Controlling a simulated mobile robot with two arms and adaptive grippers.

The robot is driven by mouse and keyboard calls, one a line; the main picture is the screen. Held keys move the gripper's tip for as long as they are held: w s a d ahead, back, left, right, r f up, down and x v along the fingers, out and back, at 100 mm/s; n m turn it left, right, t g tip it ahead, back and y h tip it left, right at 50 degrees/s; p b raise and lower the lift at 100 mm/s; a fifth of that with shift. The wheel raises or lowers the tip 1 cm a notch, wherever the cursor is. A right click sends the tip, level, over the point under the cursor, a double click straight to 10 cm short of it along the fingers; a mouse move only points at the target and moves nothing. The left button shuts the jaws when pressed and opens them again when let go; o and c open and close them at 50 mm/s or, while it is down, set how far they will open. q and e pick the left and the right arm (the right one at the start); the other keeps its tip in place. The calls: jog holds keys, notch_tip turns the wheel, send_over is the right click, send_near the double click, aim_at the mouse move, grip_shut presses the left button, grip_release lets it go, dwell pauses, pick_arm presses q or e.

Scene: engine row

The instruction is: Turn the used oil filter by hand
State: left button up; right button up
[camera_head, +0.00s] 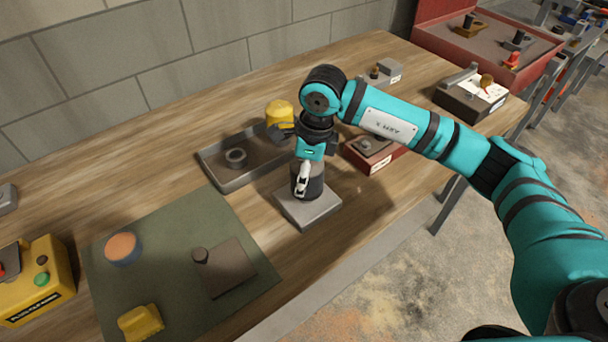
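A dark cylinder (313,187), which looks like the used oil filter, stands upright on a square grey block (307,212) near the table's front edge. My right gripper (306,178) points down over it from above. One pale finger lies across the near side of the cylinder; the other finger is hidden, so I cannot tell whether the gripper grips it. The cylinder's top is covered by the gripper. My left gripper is not in view.
A grey tray (222,184) with a dark ring (235,158) lies just behind left. A yellow rounded object (279,113) stands behind the gripper, and a red box (372,157) sits to the right. A green mat (180,220) with several parts lies at front left.

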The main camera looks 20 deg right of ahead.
jog(key=shift+f+n+b, duration=0.15)
jog(key=shift+n+b, duration=0.35)
jog(key=shift+b, duration=0.2)
jog(key=shift+n+b, duration=0.4)
jog(key=shift+n, duration=0.5)
jog(key=shift+r+n, duration=0.2)
jog(key=shift+n, duration=0.1)
jog(key=shift+b, duration=0.35)
jog(key=shift+s+f+n+g+b, duration=0.15)
jog(key=shift+n+g+b, duration=0.25)
jog(key=shift+n+b, duration=0.8)
jog(key=shift+n, duration=0.5)
